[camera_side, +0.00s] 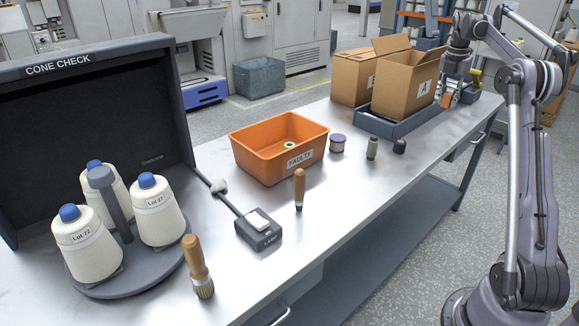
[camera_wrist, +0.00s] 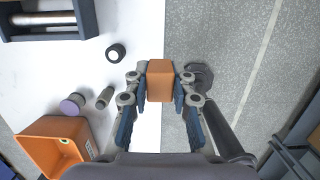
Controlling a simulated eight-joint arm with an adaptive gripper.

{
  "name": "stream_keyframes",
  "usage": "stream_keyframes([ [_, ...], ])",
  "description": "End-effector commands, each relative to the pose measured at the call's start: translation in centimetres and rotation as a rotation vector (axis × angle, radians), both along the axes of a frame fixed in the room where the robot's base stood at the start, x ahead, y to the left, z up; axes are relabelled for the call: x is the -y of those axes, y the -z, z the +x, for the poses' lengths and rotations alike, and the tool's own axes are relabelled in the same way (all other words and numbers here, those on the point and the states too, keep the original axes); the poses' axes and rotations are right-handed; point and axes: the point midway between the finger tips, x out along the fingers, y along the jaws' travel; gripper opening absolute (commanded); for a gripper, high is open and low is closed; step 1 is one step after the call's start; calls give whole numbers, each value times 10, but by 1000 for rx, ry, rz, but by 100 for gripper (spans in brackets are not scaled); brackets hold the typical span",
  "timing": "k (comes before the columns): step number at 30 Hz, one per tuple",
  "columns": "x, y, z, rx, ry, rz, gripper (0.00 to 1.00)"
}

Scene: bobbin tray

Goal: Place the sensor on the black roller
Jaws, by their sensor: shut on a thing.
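My gripper (camera_wrist: 160,84) is shut on an orange-brown block, probably the sensor, gripped between its two fingers. The block (camera_wrist: 160,75) shows its flat face in the wrist view; it also shows small under my gripper in the side view (camera_side: 447,99). A short black round piece (camera_side: 399,146), likely the black roller, stands on the bench to the left of and nearer than my gripper. In the wrist view it (camera_wrist: 116,53) lies up and left of the block, clearly apart from it, with a pale centre.
A grey cylinder (camera_side: 372,148), a purple-topped jar (camera_side: 338,143) and the orange FAULTY bin (camera_side: 243,155) stand left of the black piece. Brushes and thread cones are farther left.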

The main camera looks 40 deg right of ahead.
Motion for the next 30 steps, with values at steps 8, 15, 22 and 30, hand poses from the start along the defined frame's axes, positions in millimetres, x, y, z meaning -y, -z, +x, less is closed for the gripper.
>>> stream_keyframes([
  [8,2,30,-2,0,0,0,0],
  [15,1,51,0,0,0,0,0],
  [22,-8,73,35,0,-4,0,0],
  [30,-20,104,86,1,-3,0,0],
])
